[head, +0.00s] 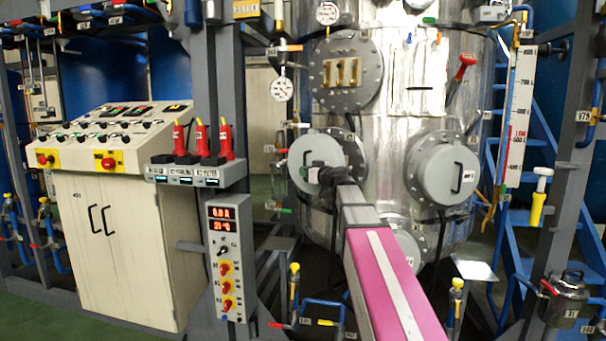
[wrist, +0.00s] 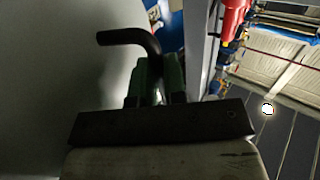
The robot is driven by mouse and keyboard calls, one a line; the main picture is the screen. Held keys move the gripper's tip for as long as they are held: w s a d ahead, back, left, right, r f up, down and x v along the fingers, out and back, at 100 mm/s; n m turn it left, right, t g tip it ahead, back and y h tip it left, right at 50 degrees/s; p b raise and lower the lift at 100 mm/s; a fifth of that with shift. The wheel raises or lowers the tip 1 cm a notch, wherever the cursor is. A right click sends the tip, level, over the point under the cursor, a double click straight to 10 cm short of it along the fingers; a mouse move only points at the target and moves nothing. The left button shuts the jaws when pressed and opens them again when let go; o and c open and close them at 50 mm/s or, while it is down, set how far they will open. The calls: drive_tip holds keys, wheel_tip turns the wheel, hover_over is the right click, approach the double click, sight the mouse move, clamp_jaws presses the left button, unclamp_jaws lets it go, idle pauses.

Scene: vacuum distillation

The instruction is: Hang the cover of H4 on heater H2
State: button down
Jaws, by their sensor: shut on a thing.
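A round grey cover (head: 308,154) is in front of the left side of the silver tank (head: 400,110). My gripper (head: 328,174) is shut on its black handle, and the handle (wrist: 128,37) and the cover's grey face (wrist: 45,60) fill the left of the wrist view. Behind the cover, a dark bolted flange (head: 352,150) shows to its right, partly hidden by the cover and my arm. I cannot tell whether the cover touches it. A second round cover (head: 447,170) with a black handle sits on the tank's right flange. I cannot read which heater is which.
A round bolted plate (head: 346,74) is above the held cover. Another round port (head: 406,250) is low on the tank behind my arm. A control cabinet (head: 115,220) and a post-mounted control box (head: 230,262) stand left. Blue stairs (head: 535,150) are right.

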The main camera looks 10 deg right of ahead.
drive_tip(key=shift+w+d, duration=1.55)
drive_tip(key=shift+w, duration=0.15)
drive_tip(key=shift+w+d, duration=1.5)
drive_tip(key=shift+w, duration=0.2)
drive_tip(key=shift+f, duration=1.3)
drive_tip(key=c, duration=1.1)
unclamp_jaws()
drive_tip(key=shift+s, duration=0.1)
